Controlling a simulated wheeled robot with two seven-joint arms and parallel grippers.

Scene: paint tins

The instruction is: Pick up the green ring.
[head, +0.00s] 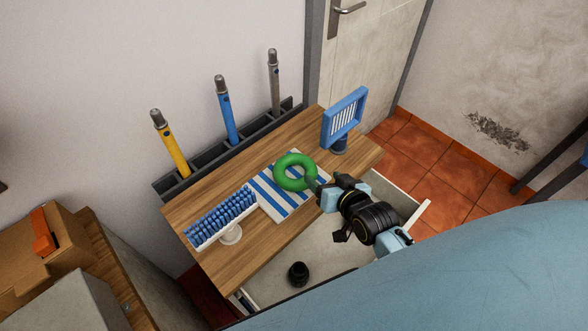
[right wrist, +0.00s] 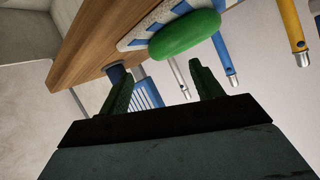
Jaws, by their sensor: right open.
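The green ring (head: 281,170) lies on a blue-and-white striped cloth (head: 277,206) on the wooden table. My right gripper (head: 315,187) is just right of the ring in the head view, with its fingers close to the ring's near right edge. I cannot tell there whether they touch. In the right wrist view the gripper (right wrist: 158,68) is open with nothing between its fingers. The ring (right wrist: 185,35) shows there beyond the fingertips, on the striped cloth. My left gripper is not in view.
A blue-bristled brush block (head: 221,216) stands left of the cloth. A blue slatted frame (head: 344,118) stands at the table's right. Yellow, blue and grey handles rise from a dark rack (head: 204,158) behind. An open drawer (head: 325,258) in front holds a small black object (head: 298,273).

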